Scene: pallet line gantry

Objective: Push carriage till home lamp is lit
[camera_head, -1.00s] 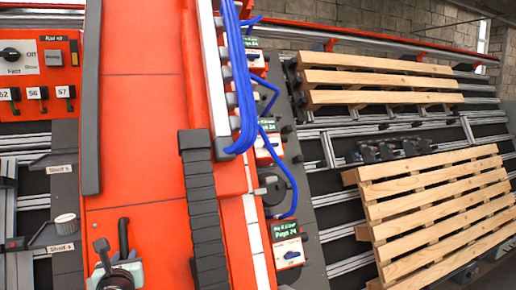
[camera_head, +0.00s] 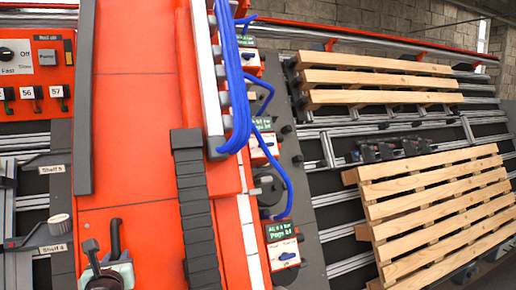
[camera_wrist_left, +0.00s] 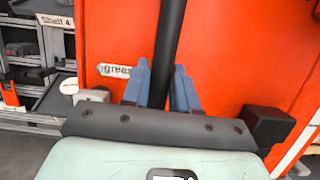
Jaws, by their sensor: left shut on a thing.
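The carriage (camera_head: 135,150) is a tall orange body filling the left-middle of the head view, with black strips and a blue cable loop along it. My left gripper (camera_head: 115,250) is low in the head view, in front of its orange face. In the left wrist view, its two blue-grey fingers (camera_wrist_left: 161,85) are shut on a black upright bar (camera_wrist_left: 170,28), with the orange face close behind. The bar's lower end is hidden by the gripper. I cannot pick out a home lamp in either view. My right gripper is not in view.
An orange switch panel (camera_head: 45,105) is at upper left. Levers labelled Shelf 4 and Shelf 5 (camera_head: 52,169) stick out below it. Wooden pallets (camera_head: 435,205) lie on rails at right. Small label boxes with blue switches (camera_head: 285,257) stand between carriage and pallets.

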